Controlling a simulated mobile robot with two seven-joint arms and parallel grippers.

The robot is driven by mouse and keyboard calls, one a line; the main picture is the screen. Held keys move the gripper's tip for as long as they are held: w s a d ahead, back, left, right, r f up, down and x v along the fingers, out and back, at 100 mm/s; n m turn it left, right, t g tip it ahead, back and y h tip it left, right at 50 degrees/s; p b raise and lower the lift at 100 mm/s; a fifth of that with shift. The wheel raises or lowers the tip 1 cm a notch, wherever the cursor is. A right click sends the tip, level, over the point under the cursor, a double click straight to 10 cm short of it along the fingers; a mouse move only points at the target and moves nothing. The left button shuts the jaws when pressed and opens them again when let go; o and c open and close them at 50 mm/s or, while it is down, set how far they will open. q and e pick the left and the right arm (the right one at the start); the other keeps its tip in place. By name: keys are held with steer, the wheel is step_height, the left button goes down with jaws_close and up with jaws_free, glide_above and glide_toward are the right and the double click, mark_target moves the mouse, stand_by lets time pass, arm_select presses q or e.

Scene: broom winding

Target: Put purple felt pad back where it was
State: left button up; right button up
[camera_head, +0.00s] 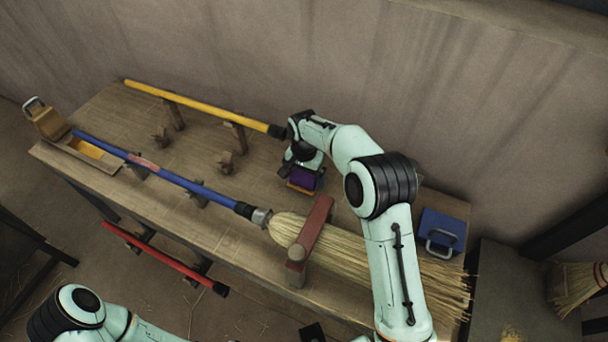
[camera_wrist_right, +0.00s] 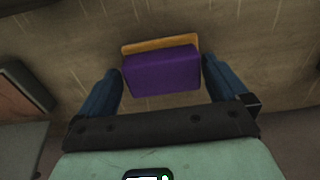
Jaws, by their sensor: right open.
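The purple felt pad (camera_head: 302,178) is on the wooden bench under my right gripper (camera_head: 301,182). In the right wrist view the purple felt pad (camera_wrist_right: 162,72) sits between the two blue fingers of my right gripper (camera_wrist_right: 163,88), with a gap on the right and little or none visible on the left. The right gripper is open around it. An orange-tan strip (camera_wrist_right: 160,43) shows along one edge of the pad. My left arm shows at the bottom left of the head view, but its gripper is not in view.
A straw broom (camera_head: 350,250) with a blue handle (camera_head: 180,180) lies along the bench (camera_head: 240,245), under a red clamp bar (camera_head: 313,225). A yellow pole (camera_head: 195,104) lies behind. A red pole (camera_head: 165,258) hangs in front.

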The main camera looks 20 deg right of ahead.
mark_target(304, 177)
arm_select(q)
steer(key=shift+w+r+p, duration=0.5)
steer(key=shift+r+p, duration=0.15)
steer(key=shift+r, duration=0.2)
arm_select(e)
step_height(304, 177, up, 12)
arm_select(q)
steer(key=shift+s, duration=0.1)
